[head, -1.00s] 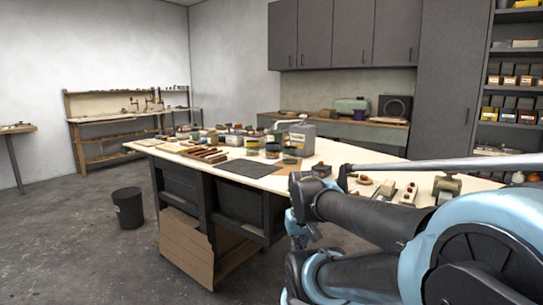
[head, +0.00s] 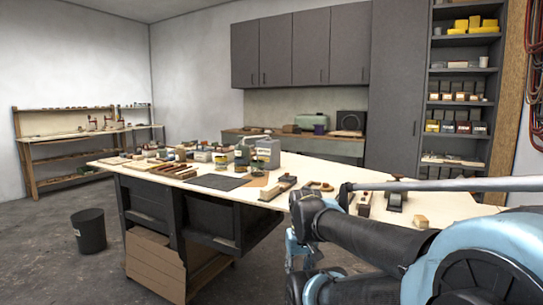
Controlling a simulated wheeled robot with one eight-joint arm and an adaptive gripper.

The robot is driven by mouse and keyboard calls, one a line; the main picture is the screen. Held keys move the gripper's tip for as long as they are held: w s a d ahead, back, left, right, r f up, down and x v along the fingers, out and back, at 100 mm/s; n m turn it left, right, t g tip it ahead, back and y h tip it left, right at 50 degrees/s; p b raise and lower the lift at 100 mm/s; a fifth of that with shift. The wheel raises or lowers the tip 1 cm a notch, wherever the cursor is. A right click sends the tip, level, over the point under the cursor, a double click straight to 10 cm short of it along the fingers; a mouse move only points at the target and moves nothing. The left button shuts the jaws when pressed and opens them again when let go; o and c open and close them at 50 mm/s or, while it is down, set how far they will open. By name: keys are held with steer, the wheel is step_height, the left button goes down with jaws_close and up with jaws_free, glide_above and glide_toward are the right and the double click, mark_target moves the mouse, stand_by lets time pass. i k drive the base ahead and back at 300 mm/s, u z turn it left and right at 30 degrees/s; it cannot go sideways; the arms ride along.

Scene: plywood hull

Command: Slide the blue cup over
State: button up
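I cannot pick out a blue cup for sure. A small dark bluish-purple container (head: 319,129) stands on the back counter, left of a black box; it is too small to tell whether it is a cup. Several cans and jars stand on the big worktable (head: 290,168), among them a dark can with a pale label (head: 242,157); none is clearly blue. My arm crosses the lower right of the head view and hides part of the table. I cannot make out my gripper's fingers.
A grey canister (head: 267,153), a dark mat (head: 217,182) and wooden pieces lie on the worktable. A dark bin (head: 89,231) stands on the floor at left. A shelf unit (head: 459,100) stands at right.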

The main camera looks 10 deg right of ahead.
mark_target(240, 163)
steer(key=z, duration=0.45)
steer(key=k, duration=1)
steer(key=u, duration=0.2)
steer(key=i, duration=1.15)
steer(key=u, duration=1.1)
steer(key=i, duration=1)
steer(key=u, duration=0.2)
